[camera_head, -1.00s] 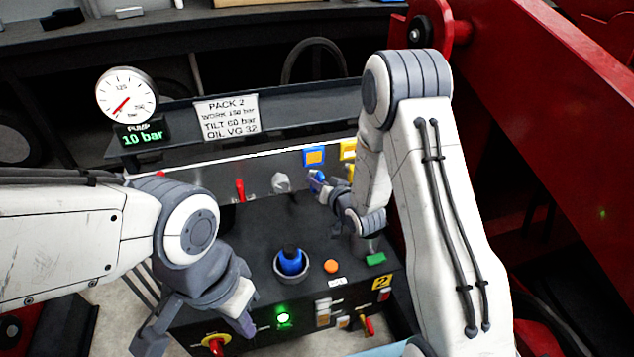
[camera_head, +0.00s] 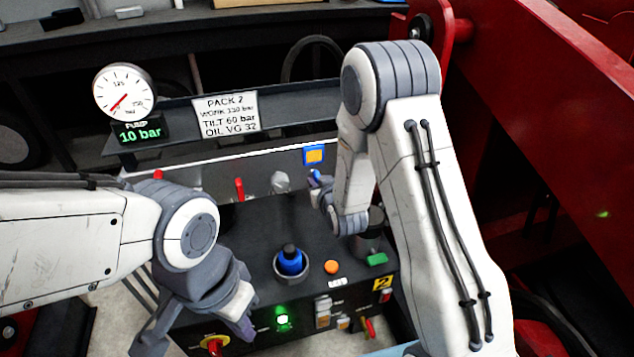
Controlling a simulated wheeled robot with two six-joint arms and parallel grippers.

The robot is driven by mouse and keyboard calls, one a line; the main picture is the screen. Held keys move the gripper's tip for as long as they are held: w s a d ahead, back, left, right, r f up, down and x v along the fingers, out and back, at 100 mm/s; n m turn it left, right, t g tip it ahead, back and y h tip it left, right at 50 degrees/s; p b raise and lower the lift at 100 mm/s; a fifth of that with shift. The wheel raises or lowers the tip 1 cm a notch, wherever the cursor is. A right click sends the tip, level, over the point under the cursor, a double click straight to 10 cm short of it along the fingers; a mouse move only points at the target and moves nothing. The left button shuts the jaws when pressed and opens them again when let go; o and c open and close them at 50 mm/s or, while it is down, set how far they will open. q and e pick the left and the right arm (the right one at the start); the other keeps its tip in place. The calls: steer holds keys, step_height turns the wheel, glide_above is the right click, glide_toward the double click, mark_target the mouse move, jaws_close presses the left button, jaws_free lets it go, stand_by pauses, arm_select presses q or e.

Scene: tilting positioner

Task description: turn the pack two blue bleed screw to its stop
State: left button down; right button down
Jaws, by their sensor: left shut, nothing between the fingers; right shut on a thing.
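The blue bleed screw (camera_head: 315,176) shows as a small blue piece on the back panel of pack two, below a blue-framed tag (camera_head: 314,155). My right gripper (camera_head: 320,190) is at the screw and shut on it; its fingers and wrist hide most of the screw, so its turn angle cannot be read. My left gripper (camera_head: 246,326) is shut and empty, low at the front left of the pack, near a green light (camera_head: 282,320). The pump gauge (camera_head: 125,92) has its needle at the low end, and the display (camera_head: 139,132) reads 10 bar.
A red lever (camera_head: 239,188) and a grey knob (camera_head: 280,182) stand left of the screw. A blue-capped part (camera_head: 291,261) and an orange button (camera_head: 331,266) are on the pack top. A red-yellow switch (camera_head: 213,344) is below my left gripper. A red frame (camera_head: 540,110) stands at right.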

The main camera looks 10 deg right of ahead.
steer(key=c, duration=0.8)
jaws_free()
steer(key=shift+p+v, duration=5.25)
steer(key=shift+p, duration=0.85)
